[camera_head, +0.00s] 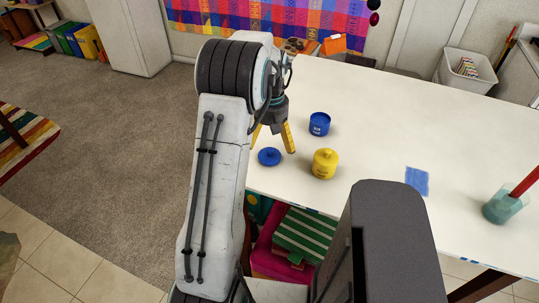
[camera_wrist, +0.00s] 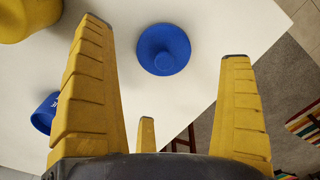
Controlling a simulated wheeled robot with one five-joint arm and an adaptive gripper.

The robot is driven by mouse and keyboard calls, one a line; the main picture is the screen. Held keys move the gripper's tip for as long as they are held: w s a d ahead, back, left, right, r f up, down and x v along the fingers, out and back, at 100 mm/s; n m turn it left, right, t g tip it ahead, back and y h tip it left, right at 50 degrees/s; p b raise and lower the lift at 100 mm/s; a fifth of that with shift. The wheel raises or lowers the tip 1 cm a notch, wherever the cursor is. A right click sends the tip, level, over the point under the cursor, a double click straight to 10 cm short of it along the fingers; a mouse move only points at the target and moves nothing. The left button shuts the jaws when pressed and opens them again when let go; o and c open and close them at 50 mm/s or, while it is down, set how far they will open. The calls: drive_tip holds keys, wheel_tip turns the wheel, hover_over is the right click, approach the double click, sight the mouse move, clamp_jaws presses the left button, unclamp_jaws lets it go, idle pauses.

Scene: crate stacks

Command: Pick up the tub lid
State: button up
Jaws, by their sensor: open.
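A round blue tub lid (camera_head: 268,156) with a raised knob lies flat on the white table near its left edge. In the wrist view the blue lid (camera_wrist: 163,50) shows whole, beyond and between the fingers. My gripper (camera_head: 272,142) is open and empty above the table, its yellow fingers pointing down close to the lid. The open blue tub (camera_head: 319,124) stands to the right of the gripper; part of it shows at the left in the wrist view (camera_wrist: 44,113). The yellow tub (camera_head: 325,164) stands right of the lid with its own lid on.
The white table (camera_head: 375,125) is clear around the tubs. A blue cloth (camera_head: 416,181) and a teal cup (camera_head: 503,207) holding something red are to the right. Orange items (camera_head: 333,45) stand at the back. The table edge runs close to the lid.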

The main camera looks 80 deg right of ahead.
sight(270, 149)
drive_tip(key=shift+w+a+f+p, duration=0.15)
drive_tip(key=shift+f+p, duration=0.45)
drive_tip(key=shift+f, duration=2.05)
drive_tip(key=c, duration=0.9)
